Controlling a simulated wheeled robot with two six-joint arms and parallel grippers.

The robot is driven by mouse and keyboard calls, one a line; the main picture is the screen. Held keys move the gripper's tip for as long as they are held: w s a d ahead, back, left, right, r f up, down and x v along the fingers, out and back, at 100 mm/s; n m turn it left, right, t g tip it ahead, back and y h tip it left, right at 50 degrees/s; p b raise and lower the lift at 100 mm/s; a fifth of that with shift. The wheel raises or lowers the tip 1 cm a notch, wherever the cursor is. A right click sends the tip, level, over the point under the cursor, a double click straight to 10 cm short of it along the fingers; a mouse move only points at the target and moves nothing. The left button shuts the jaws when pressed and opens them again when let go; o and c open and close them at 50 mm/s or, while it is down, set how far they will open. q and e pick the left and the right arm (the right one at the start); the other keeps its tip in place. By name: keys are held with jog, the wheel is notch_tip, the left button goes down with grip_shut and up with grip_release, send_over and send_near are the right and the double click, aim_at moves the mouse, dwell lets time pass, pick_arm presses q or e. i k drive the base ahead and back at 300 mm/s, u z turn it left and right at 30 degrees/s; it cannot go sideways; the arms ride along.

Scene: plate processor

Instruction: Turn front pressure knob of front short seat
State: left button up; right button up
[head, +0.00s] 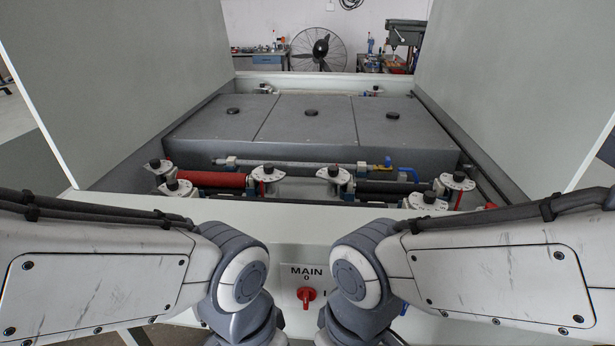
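Several white seats with black pressure knobs stand along the front of the open machine. Two lower front ones show: a left front knob (173,184) and a right front knob (430,197). Behind them are a left rear knob (155,163), two middle knobs (269,169) and (333,171), and a right rear knob (459,177). I cannot tell which seat is the front short one. My two arms come in from the left and right below the seats and bend downward near the centre. Both grippers are out of view, and no contact with a knob shows.
A red roller (211,179) lies between the left seats. The white front panel (310,222) carries a red MAIN switch (306,295) between my arms. A grey covered box (305,120) fills the machine behind. Tall raised panels (120,75) and (505,80) flank it.

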aim_at(156, 167)
jog(key=u, duration=2.6)
jog(key=i, duration=0.9)
jog(key=z, duration=1.4)
